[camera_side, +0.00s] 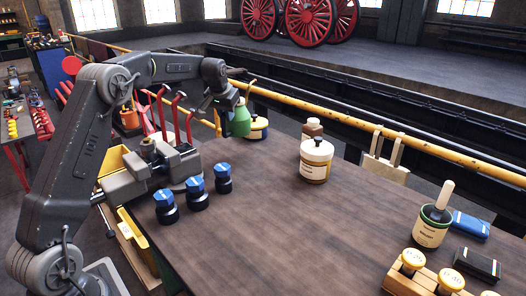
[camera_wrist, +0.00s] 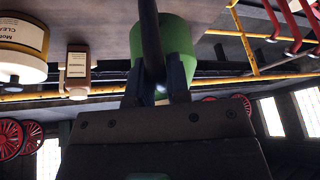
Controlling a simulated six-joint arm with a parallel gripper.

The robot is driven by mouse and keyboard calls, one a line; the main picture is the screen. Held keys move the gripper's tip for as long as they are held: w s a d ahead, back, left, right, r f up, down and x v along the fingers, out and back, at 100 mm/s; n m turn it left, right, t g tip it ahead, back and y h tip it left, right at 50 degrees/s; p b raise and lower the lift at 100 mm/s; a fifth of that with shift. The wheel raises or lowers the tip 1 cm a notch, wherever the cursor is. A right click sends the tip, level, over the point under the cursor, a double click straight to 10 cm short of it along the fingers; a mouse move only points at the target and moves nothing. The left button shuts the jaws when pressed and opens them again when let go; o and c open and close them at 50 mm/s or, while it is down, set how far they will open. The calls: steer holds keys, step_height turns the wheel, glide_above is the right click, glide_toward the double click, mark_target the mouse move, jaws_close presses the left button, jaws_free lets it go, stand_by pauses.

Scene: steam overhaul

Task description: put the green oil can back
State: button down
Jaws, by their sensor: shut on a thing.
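The green oil can (camera_side: 238,118) hangs in my gripper (camera_side: 226,106) near the far left edge of the table, with its thin spout pointing up.
On the wooden table (camera_side: 270,230) stand a cream jar (camera_side: 316,160), a brown bottle (camera_side: 312,128), several blue-capped pots (camera_side: 196,193), a vise (camera_side: 165,165), and a green tin with a brush (camera_side: 432,225). A yellow rail (camera_side: 370,137) runs behind. The table's middle is clear.

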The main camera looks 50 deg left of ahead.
steer(key=w+d+f, duration=0.7)
steer(key=f, duration=0.3)
steer(key=shift+w+d, duration=0.15)
steer(key=shift+d, duration=0.05)
steer(key=shift+f, duration=0.15)
steer(key=c, duration=1.1)
jaws_free()
steer(key=shift+f, duration=0.1)
